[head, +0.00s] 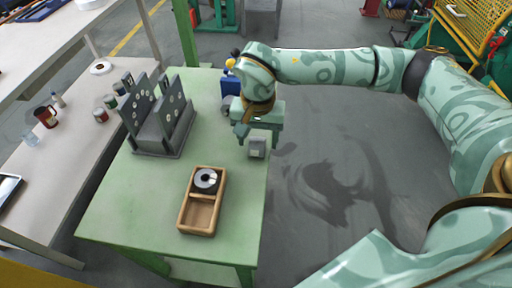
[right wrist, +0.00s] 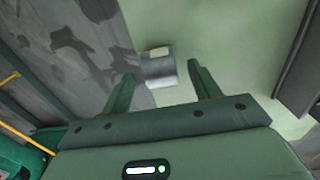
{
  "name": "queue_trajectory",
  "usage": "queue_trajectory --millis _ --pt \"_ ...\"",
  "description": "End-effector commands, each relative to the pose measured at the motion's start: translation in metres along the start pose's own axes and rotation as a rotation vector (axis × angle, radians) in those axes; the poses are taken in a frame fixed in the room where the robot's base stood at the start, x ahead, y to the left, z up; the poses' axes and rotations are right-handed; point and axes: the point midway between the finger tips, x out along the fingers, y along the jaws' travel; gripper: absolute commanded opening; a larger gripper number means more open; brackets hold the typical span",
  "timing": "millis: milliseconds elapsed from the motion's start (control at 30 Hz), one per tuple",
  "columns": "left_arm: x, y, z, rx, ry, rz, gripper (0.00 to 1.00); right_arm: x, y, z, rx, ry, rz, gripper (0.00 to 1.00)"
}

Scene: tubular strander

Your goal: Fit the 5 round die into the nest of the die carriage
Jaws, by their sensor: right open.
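My right gripper (head: 258,138) is open over the right edge of the green table. A small grey metal block (head: 257,151) is just below its fingers. In the right wrist view the block (right wrist: 160,70) shows between the two spread fingers, with no clear grip on it. A grey stand (head: 160,147) with two upright plates bearing pale round spots is at the table's back left; it may be the die carriage. A dark ring with a pale disc (head: 206,180) lies in the wooden tray (head: 182,214). I cannot tell which piece is the 5 round die. My left gripper is out of view.
A blue object (head: 230,86) stands at the table's back right, behind my right wrist. A pale bench (head: 62,170) on the left carries a red mug (head: 45,116), small jars and a tape roll (head: 101,67). The table's front left is clear.

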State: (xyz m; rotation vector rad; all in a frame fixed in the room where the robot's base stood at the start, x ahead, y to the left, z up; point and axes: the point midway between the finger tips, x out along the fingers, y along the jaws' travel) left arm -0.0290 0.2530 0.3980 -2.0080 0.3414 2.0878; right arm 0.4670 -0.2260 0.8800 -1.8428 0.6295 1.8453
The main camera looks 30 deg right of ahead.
Motion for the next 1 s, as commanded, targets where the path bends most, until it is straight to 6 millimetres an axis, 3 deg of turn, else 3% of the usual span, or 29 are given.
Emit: queue_trajectory --millis 67,267,367,500,833,1000 --pt "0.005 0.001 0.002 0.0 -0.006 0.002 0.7 0.013 0.0 0.001 -0.001 -0.003 0.001 0.62" --pt "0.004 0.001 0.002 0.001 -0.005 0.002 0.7 0.012 -0.001 0.0 -0.001 0.002 -0.002 0.62" --pt "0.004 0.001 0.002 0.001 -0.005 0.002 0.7 0.012 -0.001 0.0 -0.001 0.001 -0.002 0.4" --pt "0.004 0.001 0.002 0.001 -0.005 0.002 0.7 0.012 -0.001 0.0 -0.001 0.001 -0.002 0.01" --pt "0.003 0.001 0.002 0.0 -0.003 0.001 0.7 0.008 -0.001 0.0 -0.001 0.003 -0.003 0.0" --pt "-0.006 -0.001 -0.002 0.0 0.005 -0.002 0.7 -0.011 -0.001 -0.001 -0.001 0.006 -0.006 0.0"
